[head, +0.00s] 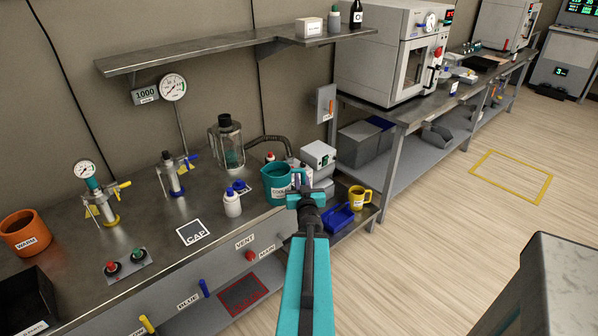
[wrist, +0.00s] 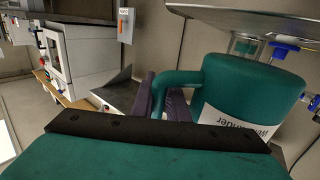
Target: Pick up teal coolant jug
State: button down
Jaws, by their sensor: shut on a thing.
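The teal coolant jug (head: 275,184) is at the right end of the steel bench in the head view, with a white label on its side. In the wrist view the jug (wrist: 250,88) fills the right side, its handle reaching left towards the dark gripper fingers. My gripper (head: 304,186) is at the jug's handle, on its right side, and is shut on it. In the wrist view the fingers (wrist: 164,103) sit around the handle. I cannot tell whether the jug's base touches the bench.
A white bottle with a blue cap (head: 232,203) stands just left of the jug. A glass vessel (head: 228,146) with a dark lid is behind it. A grey box (head: 318,157) stands behind right. A blue bin (head: 341,217) and a yellow mug (head: 358,197) are lower right.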

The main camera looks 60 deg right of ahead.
jog(key=shift+s+a+r+p, duration=0.35)
jog(key=shift+s+a+p, duration=0.2)
jog(key=shift+p, duration=1.35)
jog(key=shift+s+a+p, duration=0.75)
jog(key=shift+s+p, duration=0.25)
jog(key=shift+p, duration=0.65)
jog(key=shift+s, duration=0.1)
